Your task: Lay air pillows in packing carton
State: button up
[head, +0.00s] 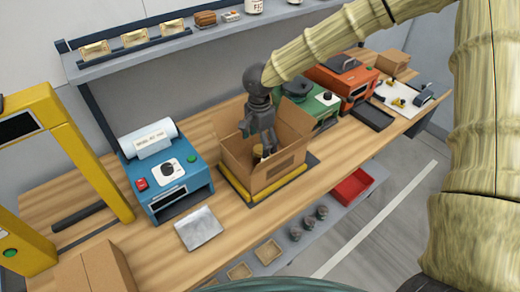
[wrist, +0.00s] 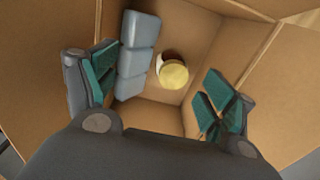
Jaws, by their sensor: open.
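The open packing carton (head: 240,176) stands on a yellow-edged dark platform on the bench. My gripper (head: 264,146) points down into it with its fingers apart. In the wrist view my gripper (wrist: 160,95) is open, with teal pads on both sides and nothing between them. A strip of grey-blue air pillows (wrist: 137,57) lies along the left wall inside the carton. A round item with a yellow top (wrist: 173,76) stands beside it on the carton floor. Another silvery air pillow (head: 199,229) lies on the bench in front of the blue pillow machine (head: 166,170).
A yellow frame (head: 85,150) stands at the left, and a closed carton (head: 95,270) is at the front left. Green (head: 318,107) and orange (head: 342,80) machines stand right of the carton. A shelf (head: 180,48) runs above; a lower shelf holds a red bin (head: 352,187).

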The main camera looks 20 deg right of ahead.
notch_tip(320, 180, up, 9)
jog(key=b, duration=0.1)
jog(key=shift+b, duration=0.4)
jog(key=shift+d, duration=0.1)
